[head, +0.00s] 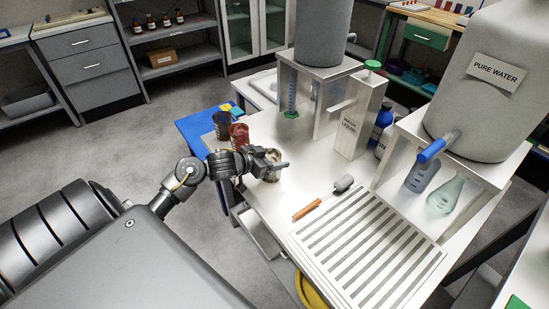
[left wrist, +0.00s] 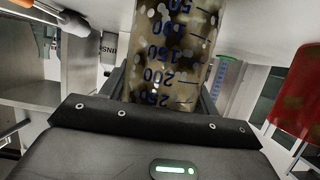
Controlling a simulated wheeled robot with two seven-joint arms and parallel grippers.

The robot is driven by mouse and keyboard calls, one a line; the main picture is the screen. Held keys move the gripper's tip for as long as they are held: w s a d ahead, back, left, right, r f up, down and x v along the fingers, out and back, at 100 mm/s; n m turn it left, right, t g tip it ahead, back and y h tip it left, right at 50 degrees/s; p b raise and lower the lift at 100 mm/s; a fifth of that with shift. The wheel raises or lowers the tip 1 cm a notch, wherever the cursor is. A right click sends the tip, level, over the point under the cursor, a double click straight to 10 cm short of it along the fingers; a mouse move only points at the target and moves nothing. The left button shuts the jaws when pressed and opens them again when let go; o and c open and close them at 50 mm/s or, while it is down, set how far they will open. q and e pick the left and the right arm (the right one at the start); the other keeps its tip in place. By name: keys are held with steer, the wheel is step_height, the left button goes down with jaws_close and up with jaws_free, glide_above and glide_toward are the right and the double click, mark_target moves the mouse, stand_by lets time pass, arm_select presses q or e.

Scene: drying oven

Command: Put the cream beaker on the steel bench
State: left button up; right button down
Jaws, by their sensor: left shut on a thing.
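The cream beaker (head: 272,174), soiled with brownish specks, is in my left gripper (head: 274,163) at the left part of the steel bench (head: 312,165). The left gripper is shut on it, and its fingers hide part of the beaker in the head view. In the left wrist view the beaker (left wrist: 170,50) fills the middle, with blue volume marks on its wall. I cannot tell whether its base touches the bench top. My right gripper is not in view.
A red beaker (head: 239,135) and a dark beaker (head: 222,124) stand left of the gripper, near a blue surface (head: 192,128). A brush with an orange handle (head: 308,208) and a slotted drain plate (head: 368,250) lie right. The wash liquid stand (head: 349,130) is behind.

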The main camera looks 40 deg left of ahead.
arm_select(q)
steer(key=o, duration=0.8)
steer(key=shift+f, duration=0.1)
steer(key=shift+o, duration=0.8)
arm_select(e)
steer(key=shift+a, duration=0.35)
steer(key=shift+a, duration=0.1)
arm_select(q)
steer(key=shift+s+r, duration=0.1)
steer(key=shift+r, duration=0.1)
steer(key=p+v, duration=0.1)
steer(key=v, duration=1)
steer(key=shift+s, duration=0.35)
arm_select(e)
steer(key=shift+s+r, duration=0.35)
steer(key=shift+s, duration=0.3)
arm_select(q)
steer(key=shift+r, duration=0.1)
